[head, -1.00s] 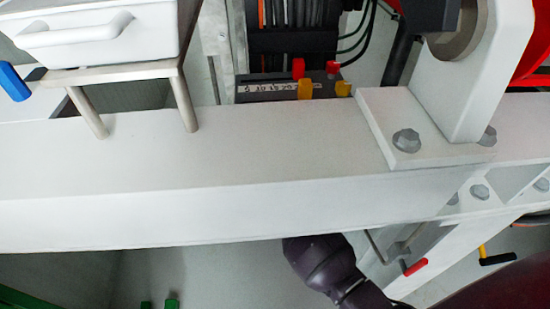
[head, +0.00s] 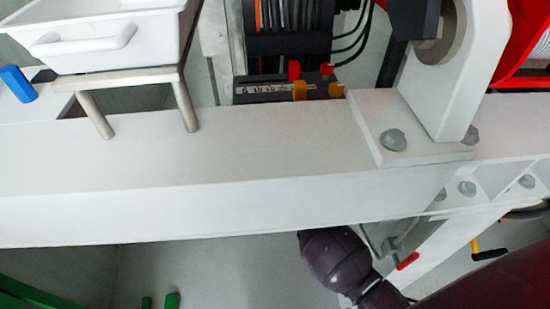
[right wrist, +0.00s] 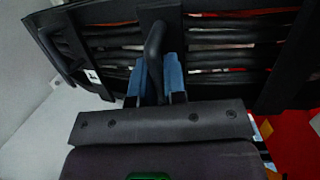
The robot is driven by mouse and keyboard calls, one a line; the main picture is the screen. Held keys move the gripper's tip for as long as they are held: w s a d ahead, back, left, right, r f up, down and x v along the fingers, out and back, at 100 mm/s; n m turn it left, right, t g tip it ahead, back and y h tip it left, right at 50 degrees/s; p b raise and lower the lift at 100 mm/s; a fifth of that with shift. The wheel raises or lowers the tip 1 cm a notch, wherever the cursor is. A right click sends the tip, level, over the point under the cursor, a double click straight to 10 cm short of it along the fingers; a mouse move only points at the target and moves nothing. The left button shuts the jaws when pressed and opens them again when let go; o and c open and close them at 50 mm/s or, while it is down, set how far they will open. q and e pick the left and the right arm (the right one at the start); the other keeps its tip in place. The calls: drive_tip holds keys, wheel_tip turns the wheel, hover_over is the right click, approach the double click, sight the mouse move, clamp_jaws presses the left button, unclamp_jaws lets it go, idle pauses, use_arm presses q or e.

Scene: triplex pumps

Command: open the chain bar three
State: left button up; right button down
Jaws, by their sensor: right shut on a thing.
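In the right wrist view, a dark cable chain (right wrist: 222,40) with black crossbars and cables runs across the top. A black loop-shaped handle (right wrist: 154,45) stands out from its middle bar. My right gripper (right wrist: 157,78), with blue fingertips, is shut on this handle, one finger on each side. Another black handle (right wrist: 62,55) with a small white label beside it is at the left end. I cannot read which bar is number three. In the head view only a dark arm joint shows below the white beam; the right gripper is hidden there. My left gripper is not in view.
A white beam (head: 200,215) crosses the head view. A white bin (head: 95,35) on a metal stand is at upper left. A bolted bracket (head: 435,90) stands at right. Red-handled (head: 407,262) and yellow-handled (head: 475,248) levers are at lower right. Green parts (head: 25,295) are at lower left.

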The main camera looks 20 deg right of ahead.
drive_tip(key=s+n+y, duration=0.1)
drive_tip(key=y, duration=0.1)
drive_tip(key=s+d+n+y+b, duration=0.1)
drive_tip(key=s+n+y, duration=0.2)
drive_tip(key=shift+d+f+g+y+b, duration=0.3)
drive_tip(key=shift+g, duration=0.1)
idle(0.4)
drive_tip(key=c, duration=1.2)
unclamp_jaws()
drive_tip(key=shift+s, duration=0.15)
